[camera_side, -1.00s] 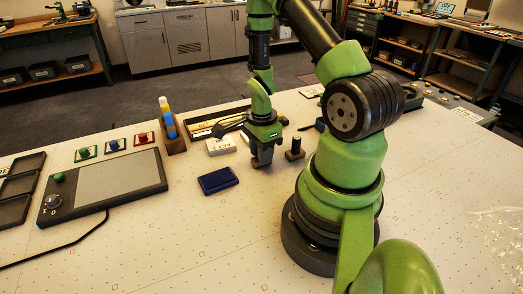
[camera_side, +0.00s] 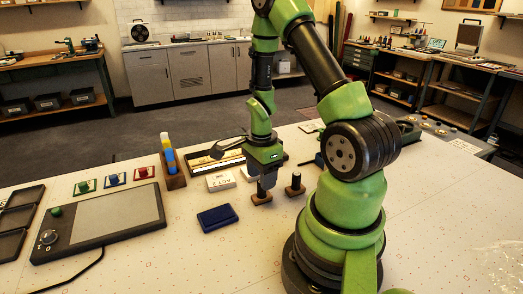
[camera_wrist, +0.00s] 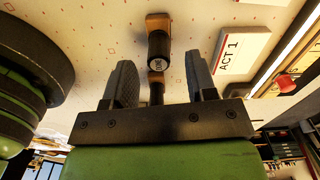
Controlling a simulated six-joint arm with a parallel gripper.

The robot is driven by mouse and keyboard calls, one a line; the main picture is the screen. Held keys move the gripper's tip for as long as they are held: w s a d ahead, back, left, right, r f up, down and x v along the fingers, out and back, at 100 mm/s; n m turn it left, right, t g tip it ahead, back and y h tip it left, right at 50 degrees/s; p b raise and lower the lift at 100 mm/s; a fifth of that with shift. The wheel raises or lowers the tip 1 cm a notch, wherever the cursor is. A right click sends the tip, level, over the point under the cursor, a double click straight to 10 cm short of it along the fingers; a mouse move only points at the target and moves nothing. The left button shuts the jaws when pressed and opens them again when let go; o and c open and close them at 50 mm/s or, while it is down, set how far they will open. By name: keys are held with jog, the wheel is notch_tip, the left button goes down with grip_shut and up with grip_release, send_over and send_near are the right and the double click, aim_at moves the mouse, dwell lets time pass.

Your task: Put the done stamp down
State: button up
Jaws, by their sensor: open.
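A stamp with a wooden base (camera_side: 262,198) stands upright on the table directly below my gripper (camera_side: 267,178). In the wrist view, its dark handle (camera_wrist: 157,92) shows between the two spread fingers of my gripper (camera_wrist: 160,80), with a gap on each side. My gripper is open. A second stamp (camera_side: 296,185) stands upright just to the right; in the wrist view its round black top (camera_wrist: 159,52) carries a small label too small to read. I cannot tell from lettering which is the done stamp.
A blue ink pad (camera_side: 217,217) lies to the front left. A tray (camera_side: 215,160) and a wooden holder with coloured tubes (camera_side: 172,165) stand behind. A grey tablet (camera_side: 105,225) lies left.

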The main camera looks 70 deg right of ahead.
notch_tip(320, 180, up, 8)
jog(key=shift+f, duration=0.15)
jog(key=w+a+r+n+t, duration=0.1)
jog(key=a+r+n+t, duration=0.3)
jog(key=a+r+n, duration=0.7)
jog(key=s+a+r+n+t+y, duration=0.2)
jog(key=s+a+r+n, duration=0.3)
jog(key=n, duration=0.5)
jog(key=shift+a+r+n+t, duration=0.3)
jog(key=shift+a+r+t, duration=0.3)
jog(key=shift+a+r, duration=0.3)
